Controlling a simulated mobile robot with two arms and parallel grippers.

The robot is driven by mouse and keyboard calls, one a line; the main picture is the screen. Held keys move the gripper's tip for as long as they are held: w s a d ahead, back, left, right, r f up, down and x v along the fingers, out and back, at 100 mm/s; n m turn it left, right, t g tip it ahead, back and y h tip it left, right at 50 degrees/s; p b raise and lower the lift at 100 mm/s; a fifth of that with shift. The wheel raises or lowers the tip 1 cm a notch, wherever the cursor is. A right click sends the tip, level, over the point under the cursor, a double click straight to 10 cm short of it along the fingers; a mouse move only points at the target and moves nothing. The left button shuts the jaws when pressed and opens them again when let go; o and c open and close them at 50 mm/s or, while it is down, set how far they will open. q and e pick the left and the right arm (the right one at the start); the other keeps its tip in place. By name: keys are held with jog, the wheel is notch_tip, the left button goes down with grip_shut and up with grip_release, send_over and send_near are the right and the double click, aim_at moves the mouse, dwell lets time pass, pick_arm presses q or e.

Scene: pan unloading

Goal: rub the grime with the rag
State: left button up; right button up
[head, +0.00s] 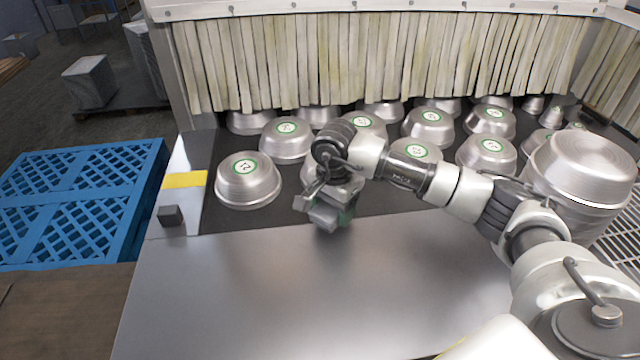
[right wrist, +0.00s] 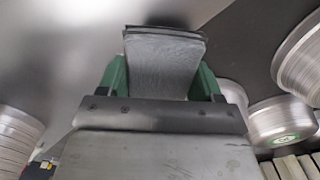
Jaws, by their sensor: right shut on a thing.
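My right gripper (head: 336,205) hangs above the seam between the dark belt and the bare metal ledge (head: 250,290). In the right wrist view its green fingers (right wrist: 165,80) are shut on a grey folded rag (right wrist: 165,52). The rag also shows below the gripper in the head view (head: 324,218). I cannot tell whether the rag touches the surface. I cannot make out a clear patch of grime; the gripper and rag hide part of the surface. My left gripper is not in view.
Several upturned metal pans (head: 248,181) with green-ringed labels stand on the dark belt. Stacked pans (head: 582,165) stand at the right. A strip curtain (head: 380,55) hangs behind. A small dark block (head: 171,214) sits at left, beside a blue pallet (head: 75,205). The front ledge is clear.

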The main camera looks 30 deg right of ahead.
jog(key=shift+s+a+r+p, duration=0.1)
jog(key=shift+s+r+p, duration=0.1)
jog(key=shift+r, duration=0.4)
jog(key=shift+s+a+r+p, duration=0.1)
jog(key=shift+r+p, duration=0.05)
jog(key=shift+r, duration=0.75)
jog(key=shift+w+d+r+p, duration=0.15)
jog(key=shift+w+r+p, duration=0.1)
jog(key=shift+r+p, duration=0.4)
jog(key=shift+s+r, duration=0.15)
jog(key=shift+r, duration=0.5)
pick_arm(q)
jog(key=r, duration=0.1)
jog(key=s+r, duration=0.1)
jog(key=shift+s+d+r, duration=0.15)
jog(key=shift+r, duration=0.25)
pick_arm(e)
jog(key=shift+f, duration=0.1)
